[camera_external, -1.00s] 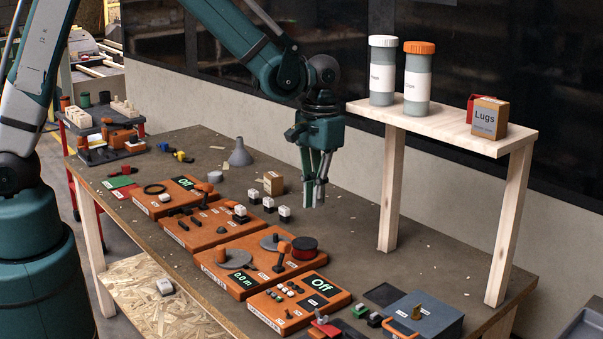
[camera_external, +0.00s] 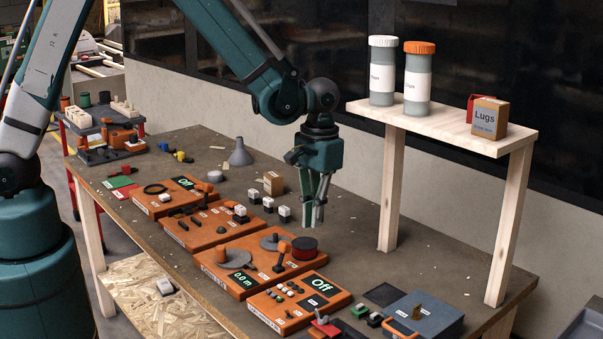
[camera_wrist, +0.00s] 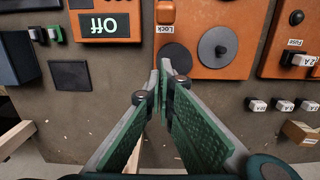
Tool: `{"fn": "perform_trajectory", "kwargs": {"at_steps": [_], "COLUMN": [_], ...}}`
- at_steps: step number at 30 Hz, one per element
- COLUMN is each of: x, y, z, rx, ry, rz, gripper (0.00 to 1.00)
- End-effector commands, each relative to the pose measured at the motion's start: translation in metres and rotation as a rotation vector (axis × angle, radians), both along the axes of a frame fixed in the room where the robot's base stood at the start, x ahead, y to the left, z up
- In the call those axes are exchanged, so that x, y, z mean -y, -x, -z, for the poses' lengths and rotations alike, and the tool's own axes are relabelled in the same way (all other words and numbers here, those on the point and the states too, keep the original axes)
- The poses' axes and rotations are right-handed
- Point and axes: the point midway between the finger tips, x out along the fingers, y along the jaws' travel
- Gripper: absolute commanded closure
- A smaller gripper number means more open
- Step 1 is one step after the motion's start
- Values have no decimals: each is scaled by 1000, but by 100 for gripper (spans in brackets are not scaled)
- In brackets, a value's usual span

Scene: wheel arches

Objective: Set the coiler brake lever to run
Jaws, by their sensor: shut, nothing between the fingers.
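In the wrist view, the orange lever handle (camera_wrist: 165,12) is at the top, beside a "Lock" label (camera_wrist: 164,30). No run label is legible. My gripper (camera_external: 309,224) is shut and empty, pointing down above the table behind the coiler. Its fingertips (camera_wrist: 166,68) appear below the lever in the wrist view.
An orange box with an "Off" display (camera_external: 320,286) sits right of the coiler. Other orange panels (camera_external: 205,230) lie left. White-topped blocks (camera_external: 284,211) stand near the gripper. A wooden shelf (camera_external: 455,134) holds jars and a Lugs box. Table behind the coiler is fairly clear.

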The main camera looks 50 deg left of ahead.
Motion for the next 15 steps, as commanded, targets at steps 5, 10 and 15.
{"fn": "perform_trajectory", "kwargs": {"at_steps": [5,10,15], "x": [0,0,0], "y": [1,1,2], "z": [21,36,49], "rx": [0,0,0], "ry": [0,0,0], "rz": [0,0,0], "gripper": [100,100,100]}}
